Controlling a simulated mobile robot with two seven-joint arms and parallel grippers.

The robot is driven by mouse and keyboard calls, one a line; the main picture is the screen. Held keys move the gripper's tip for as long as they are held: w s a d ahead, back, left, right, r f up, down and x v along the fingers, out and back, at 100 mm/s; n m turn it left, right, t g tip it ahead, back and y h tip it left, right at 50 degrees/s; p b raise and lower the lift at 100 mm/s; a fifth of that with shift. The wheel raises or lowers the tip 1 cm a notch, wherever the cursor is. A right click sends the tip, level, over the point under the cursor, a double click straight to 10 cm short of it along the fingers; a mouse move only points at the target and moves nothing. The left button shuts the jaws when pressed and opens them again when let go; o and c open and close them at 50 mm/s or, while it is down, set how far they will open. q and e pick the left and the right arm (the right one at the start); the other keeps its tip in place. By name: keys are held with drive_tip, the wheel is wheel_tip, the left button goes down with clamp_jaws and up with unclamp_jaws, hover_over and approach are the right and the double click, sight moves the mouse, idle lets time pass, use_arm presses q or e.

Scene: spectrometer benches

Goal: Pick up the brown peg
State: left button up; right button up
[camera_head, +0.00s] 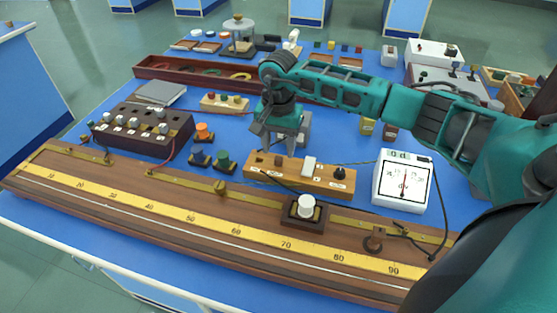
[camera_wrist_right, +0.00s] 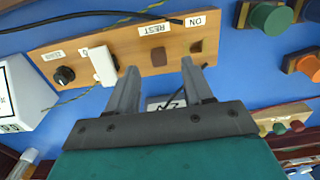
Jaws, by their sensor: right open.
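The brown peg (camera_wrist_right: 159,57) stands in the wooden switch board (camera_wrist_right: 115,57), beside the REST label, in the right wrist view. In the head view the peg (camera_head: 278,161) is a small dark brown block on the board (camera_head: 320,184). My right gripper (camera_wrist_right: 160,68) is open and empty. In the wrist view its two fingertips lie to either side of the peg; whether they are level with it I cannot tell. In the head view the right gripper (camera_head: 287,150) hangs points down just behind the board. My left gripper is not in view.
On the board, a white peg (camera_wrist_right: 103,66) and a black knob (camera_wrist_right: 64,75) stand beside the brown peg. A dark square (camera_wrist_right: 196,46) is near the ON label. A white meter (camera_head: 403,180), a long ruled wooden bar (camera_head: 180,213) and green and orange terminals are close by.

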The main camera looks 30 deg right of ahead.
sight(279, 157)
drive_tip(key=shift+f, duration=1.6)
drive_tip(key=shift+c, duration=0.2)
clamp_jaws()
